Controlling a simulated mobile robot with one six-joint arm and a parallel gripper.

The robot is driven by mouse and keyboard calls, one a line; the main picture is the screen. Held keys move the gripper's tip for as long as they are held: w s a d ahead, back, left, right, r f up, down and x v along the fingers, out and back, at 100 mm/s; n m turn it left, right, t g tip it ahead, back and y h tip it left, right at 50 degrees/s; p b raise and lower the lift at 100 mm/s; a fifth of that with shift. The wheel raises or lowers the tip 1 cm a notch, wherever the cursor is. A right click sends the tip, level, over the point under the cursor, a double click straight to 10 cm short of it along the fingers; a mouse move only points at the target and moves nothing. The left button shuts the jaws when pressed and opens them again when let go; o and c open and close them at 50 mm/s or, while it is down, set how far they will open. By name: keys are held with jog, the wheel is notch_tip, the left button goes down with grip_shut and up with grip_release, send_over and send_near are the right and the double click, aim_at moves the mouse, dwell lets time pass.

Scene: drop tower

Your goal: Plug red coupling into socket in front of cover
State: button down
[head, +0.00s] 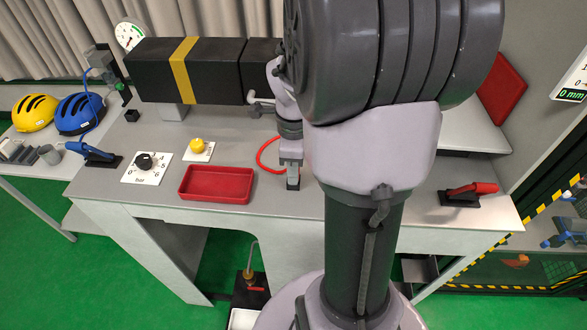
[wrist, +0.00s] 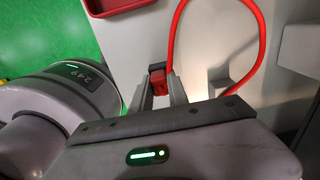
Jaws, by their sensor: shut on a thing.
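My gripper (head: 292,178) is above the near part of the grey bench, right of the red tray. In the wrist view my gripper (wrist: 160,94) is shut on the red coupling (wrist: 158,80), which sits between the two fingertips. A red hose (wrist: 216,2) runs from the coupling in a wide loop to the right. The hose (head: 261,156) also shows in the head view, left of my gripper. I cannot make out the socket; my arm hides much of the bench's middle. A long black housing with a yellow band (head: 186,68) lies at the back; I cannot tell whether it is the cover.
A blue-handled lever (head: 92,152) is at the left end, a red-handled lever (head: 470,192) at the right. Yellow and blue helmets (head: 80,112) sit far left.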

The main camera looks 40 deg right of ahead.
jog(key=c, duration=1.2)
grip_release()
notch_tip(320, 180, up, 17)
jog(key=p, duration=0.4)
jog(key=shift+r+p, duration=0.15)
jog(key=shift+p, duration=0.15)
jog(key=s+a+f+n+t+y+b, duration=0.1)
jog(key=s+a+f+n+t+b, duration=0.2)
jog(key=a+f+n+b, duration=0.6)
jog(key=s+a+f+n+t+y+b, duration=0.1)
jog(key=s+a+f+n+b, duration=0.3)
jog(key=a+f+n+b, duration=0.5)
jog(key=a+n+t, duration=0.1)
jog(key=a+n, duration=0.4)
jog(key=a, duration=0.1)
jog(key=shift+f+t, duration=0.15)
jog(key=shift+t, duration=0.25)
